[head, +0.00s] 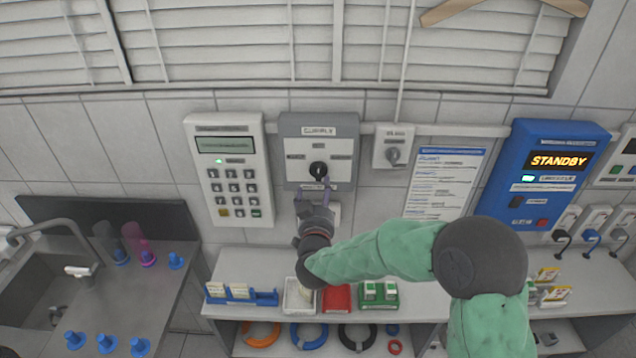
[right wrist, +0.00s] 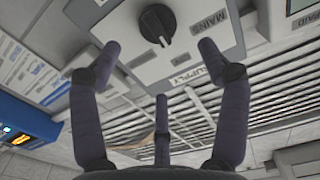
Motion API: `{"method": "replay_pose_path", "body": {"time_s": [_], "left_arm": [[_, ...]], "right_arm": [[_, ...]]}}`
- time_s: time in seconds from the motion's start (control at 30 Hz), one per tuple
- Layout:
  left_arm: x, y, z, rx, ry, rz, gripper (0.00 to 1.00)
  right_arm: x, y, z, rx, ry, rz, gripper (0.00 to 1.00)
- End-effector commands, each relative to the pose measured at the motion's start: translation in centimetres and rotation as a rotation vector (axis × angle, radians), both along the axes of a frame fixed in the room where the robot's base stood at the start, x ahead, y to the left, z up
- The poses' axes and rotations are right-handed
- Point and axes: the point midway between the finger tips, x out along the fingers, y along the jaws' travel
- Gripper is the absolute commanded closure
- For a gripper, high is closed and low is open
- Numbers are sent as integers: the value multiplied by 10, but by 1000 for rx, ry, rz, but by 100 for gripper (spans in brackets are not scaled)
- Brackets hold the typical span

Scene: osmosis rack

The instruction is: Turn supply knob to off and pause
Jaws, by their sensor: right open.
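The supply panel (head: 290,133) is a grey box with a pale plate on the tiled wall, labelled SUPPLY at its top. Its black round knob (head: 318,170) has a raised pointer bar. In the right wrist view, where the panel appears upside down, the knob (right wrist: 156,24) has its bar angled roughly toward the SUPPLY lettering, and MAINS reads to its right. My right gripper (head: 312,188) is just below the knob in the head view. It is open, with its fingers (right wrist: 158,47) spread on either side of the knob and no visible contact. My left gripper is out of view.
A keypad unit (head: 229,204) hangs left of the panel, and a small dial box (head: 392,147) hangs right. A blue STANDBY unit (head: 549,170) is farther right. The shelf (head: 255,258) below carries trays and small boxes. A sink (head: 30,285) is at left.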

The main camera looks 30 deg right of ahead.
Motion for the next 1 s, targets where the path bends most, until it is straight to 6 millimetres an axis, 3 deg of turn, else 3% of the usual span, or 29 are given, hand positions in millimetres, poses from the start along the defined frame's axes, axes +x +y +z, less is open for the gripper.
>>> {"method": "replay_pose_path", "body": {"time_s": [0.3, 0.83, 0.93, 1.0], "left_arm": [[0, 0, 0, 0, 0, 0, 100], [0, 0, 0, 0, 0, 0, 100], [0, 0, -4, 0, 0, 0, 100], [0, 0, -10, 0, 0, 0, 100]], "right_arm": [[-24, 15, 0, -1, -1, 0, 24], [-24, 15, -1, 1, 1, 1, 24], [-21, 19, -14, 10, 23, 19, 24], [-17, 26, -37, 30, 60, 51, 24]]}}
